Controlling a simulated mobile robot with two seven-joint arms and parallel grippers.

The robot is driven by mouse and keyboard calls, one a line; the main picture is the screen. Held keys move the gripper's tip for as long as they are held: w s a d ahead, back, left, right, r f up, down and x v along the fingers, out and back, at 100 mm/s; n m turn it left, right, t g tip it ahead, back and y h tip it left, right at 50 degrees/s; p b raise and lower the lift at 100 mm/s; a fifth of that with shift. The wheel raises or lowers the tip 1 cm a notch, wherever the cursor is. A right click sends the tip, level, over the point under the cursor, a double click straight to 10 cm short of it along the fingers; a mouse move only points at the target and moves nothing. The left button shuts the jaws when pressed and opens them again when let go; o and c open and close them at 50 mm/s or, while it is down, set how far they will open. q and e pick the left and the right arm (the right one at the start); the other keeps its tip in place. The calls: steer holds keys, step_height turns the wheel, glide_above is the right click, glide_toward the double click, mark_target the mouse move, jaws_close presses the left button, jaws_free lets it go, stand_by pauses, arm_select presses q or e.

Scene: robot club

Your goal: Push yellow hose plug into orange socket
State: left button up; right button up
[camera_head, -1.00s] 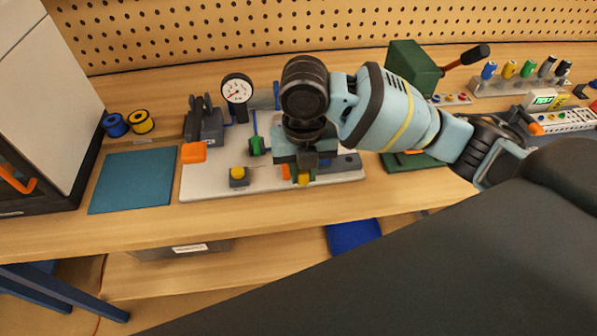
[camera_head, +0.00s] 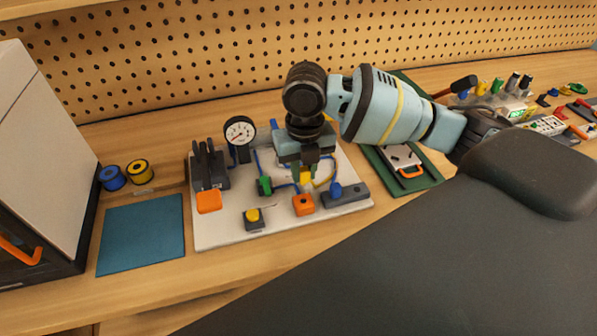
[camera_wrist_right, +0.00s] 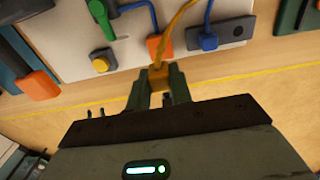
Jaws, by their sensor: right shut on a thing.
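My right gripper (camera_head: 304,170) is shut on the yellow hose plug (camera_head: 306,178) and holds it above the white board (camera_head: 215,232). The orange socket (camera_head: 303,206) is a small block near the board's front edge. In the head view the plug appears just behind the socket. In the right wrist view the plug (camera_wrist_right: 158,76) sits between the fingers, and the socket (camera_wrist_right: 156,46) shows just beyond it, with the yellow hose (camera_wrist_right: 176,32) running upward. I cannot tell the exact gap between plug and socket. My left gripper is in neither view.
A yellow button (camera_head: 253,216) stands left of the socket, and a grey block with a blue plug (camera_head: 345,194) right of it. The teal mat (camera_head: 142,235) is empty.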

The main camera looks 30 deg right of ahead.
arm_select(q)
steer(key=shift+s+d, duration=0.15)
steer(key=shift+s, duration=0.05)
arm_select(e)
steer(key=shift+f, duration=0.15)
steer(key=shift+f, duration=1.25)
steer(key=shift+f+b, duration=0.6)
steer(key=shift+f, duration=0.7)
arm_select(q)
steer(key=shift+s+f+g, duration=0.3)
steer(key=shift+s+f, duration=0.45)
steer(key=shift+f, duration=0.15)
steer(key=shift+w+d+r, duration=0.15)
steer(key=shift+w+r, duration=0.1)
arm_select(e)
steer(key=shift+r, duration=0.1)
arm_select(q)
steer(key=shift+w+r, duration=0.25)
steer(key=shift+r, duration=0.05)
arm_select(e)
steer(key=shift+f, duration=0.2)
arm_select(q)
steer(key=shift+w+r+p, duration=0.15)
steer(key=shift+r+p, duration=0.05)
steer(key=shift+p, duration=0.2)
arm_select(e)
steer(key=shift+f, duration=0.35)
